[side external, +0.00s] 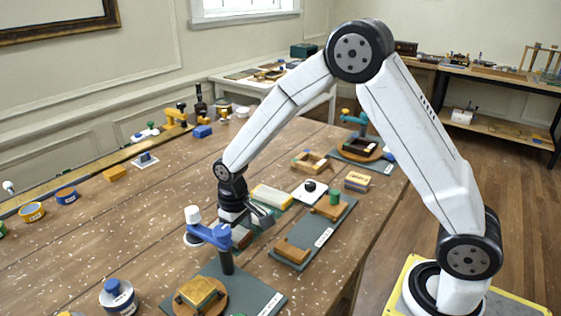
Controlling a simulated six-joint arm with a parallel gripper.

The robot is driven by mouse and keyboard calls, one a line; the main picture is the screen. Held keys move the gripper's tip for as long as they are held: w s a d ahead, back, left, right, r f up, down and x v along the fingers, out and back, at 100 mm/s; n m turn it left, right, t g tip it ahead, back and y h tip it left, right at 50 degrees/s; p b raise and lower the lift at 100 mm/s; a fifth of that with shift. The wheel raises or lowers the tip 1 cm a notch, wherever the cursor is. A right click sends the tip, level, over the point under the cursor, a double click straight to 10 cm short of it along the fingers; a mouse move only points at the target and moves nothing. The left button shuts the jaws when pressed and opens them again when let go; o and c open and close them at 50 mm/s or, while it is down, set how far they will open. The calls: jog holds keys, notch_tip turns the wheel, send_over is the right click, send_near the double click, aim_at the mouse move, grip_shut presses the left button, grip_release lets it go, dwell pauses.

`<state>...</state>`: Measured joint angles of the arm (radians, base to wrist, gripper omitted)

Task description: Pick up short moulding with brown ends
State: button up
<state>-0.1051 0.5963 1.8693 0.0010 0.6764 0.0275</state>
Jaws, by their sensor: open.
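My gripper (264,214) is open, low over the table, pointing down to the right from the black wrist. A small brownish block (241,237) lies just below it, partly hidden by the gripper and a blue clamp arm; I cannot tell whether the two touch. A short brown wooden piece (292,250) lies on a grey-green mat (318,242) to the right of and nearer than my gripper. A pale yellow piece (271,196) lies just behind the gripper. I cannot tell which of these is the short moulding with brown ends.
A blue clamp stand (226,258) rises close in front of the gripper, beside a round wooden turntable (201,296). A green cylinder (335,197) stands on a wooden block on the mat. The table's left middle is mostly clear.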

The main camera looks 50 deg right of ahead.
dwell(0.5)
jog(key=c, duration=1.2)
jog(key=shift+r, duration=0.95)
jog(key=shift+s+d+r, duration=0.2)
jog(key=shift+s+r, duration=1.65)
jog(key=shift+s, duration=0.45)
jog(key=shift+s+d+r, duration=0.2)
jog(key=shift+s+r, duration=1.6)
jog(key=shift+s, duration=0.55)
jog(key=shift+s+d+r, duration=0.2)
jog(key=shift+s+r, duration=1.65)
jog(key=shift+s, duration=0.45)
